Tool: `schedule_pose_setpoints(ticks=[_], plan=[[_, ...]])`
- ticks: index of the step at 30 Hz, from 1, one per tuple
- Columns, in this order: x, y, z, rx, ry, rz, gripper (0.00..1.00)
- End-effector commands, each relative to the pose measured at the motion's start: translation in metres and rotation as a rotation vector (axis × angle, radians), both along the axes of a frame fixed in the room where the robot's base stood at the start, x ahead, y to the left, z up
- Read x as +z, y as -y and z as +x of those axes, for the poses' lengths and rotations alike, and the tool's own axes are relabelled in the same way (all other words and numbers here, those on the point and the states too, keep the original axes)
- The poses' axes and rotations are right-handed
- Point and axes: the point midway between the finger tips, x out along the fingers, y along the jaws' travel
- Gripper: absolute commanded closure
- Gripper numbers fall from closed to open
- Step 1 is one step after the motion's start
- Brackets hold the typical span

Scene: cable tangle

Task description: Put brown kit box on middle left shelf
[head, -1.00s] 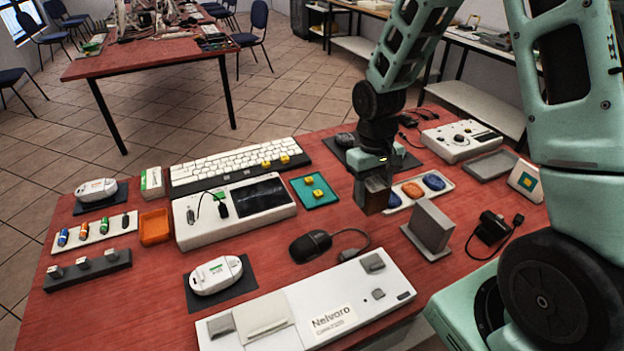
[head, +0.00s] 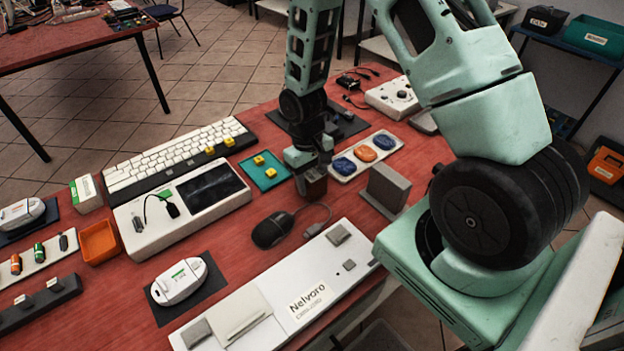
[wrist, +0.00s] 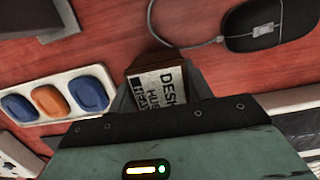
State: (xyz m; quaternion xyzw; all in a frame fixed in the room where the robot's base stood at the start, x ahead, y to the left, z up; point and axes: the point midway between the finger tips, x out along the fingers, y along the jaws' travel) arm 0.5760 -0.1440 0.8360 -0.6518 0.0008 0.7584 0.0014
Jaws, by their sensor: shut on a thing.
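The brown kit box (head: 313,186) hangs under my gripper (head: 309,168) in the head view, above the red table between the mouse and the tray of oval pieces. In the wrist view the box (wrist: 158,88) shows a pale label with dark print, partly readable as "DESK". My gripper is shut on it, and the gripper body hides part of the box. I cannot tell exactly how far the box is above the table. No shelf that I can pick out as the middle left one shows.
A grey upright stand (head: 387,188) is close right of the box. The black mouse (head: 271,230) and its cable lie left and in front. A white tray (head: 391,149) holds blue and orange pieces. At the upper right, a blue-topped rack (head: 570,38) bears bins.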

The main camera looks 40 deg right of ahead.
Motion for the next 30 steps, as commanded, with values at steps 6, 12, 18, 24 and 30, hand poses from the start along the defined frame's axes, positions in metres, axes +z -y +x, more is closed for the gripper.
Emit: schedule_pose_setpoints(ticks=[6,12,18,24,30], plan=[[-0.006,0.0,0.0,0.001,0.001,0.0,0.81],[-0.008,0.0,0.0,0.0,0.001,0.0,0.81],[-0.009,0.0,0.0,0.0,0.0,0.0,0.28],[-0.009,0.0,0.0,0.0,0.001,0.0,0.28],[0.005,0.001,0.003,-0.001,0.004,0.0,0.28]])
